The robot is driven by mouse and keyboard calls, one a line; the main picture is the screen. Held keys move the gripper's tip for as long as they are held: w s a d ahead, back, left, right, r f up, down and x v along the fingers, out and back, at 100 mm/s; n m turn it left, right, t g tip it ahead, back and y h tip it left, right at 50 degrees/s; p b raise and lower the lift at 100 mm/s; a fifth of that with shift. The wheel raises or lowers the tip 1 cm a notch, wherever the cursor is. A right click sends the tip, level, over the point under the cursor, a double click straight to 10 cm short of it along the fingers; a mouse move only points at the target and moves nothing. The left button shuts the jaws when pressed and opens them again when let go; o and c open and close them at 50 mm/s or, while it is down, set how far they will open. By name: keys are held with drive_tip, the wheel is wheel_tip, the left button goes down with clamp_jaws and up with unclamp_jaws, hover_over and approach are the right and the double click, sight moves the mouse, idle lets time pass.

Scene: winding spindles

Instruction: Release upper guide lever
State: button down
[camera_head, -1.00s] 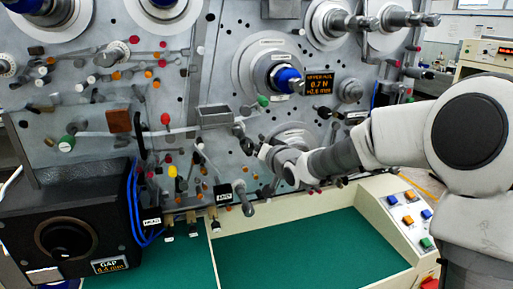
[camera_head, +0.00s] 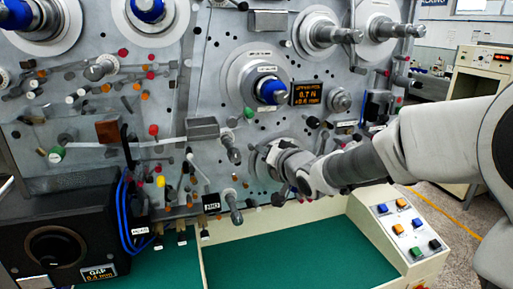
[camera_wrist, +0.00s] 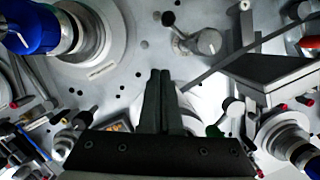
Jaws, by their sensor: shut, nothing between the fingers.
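The upper blue-hubbed spindle (camera_head: 271,91) is on the grey panel in the head view, with a lit orange display (camera_head: 318,93) beside it. A small green-tipped part (camera_head: 248,113) sits just below left of this spindle. I cannot tell for certain which part is the upper guide lever. My gripper (camera_wrist: 160,73) is shut and empty in the wrist view, its dark fingers side by side in front of the panel. A green part (camera_wrist: 213,131) shows close right of the fingers, partly hidden. In the head view the fingertips are hard to make out.
Small pins and knobs crowd the panel. A metal box-like ledge (camera_head: 202,128) projects left of my gripper. A black gap gauge (camera_head: 58,240) stands lower left. A green work surface (camera_head: 290,248) and a button console (camera_head: 403,230) are below, with free room above the green surface.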

drive_tip(key=shift+v, duration=1.7)
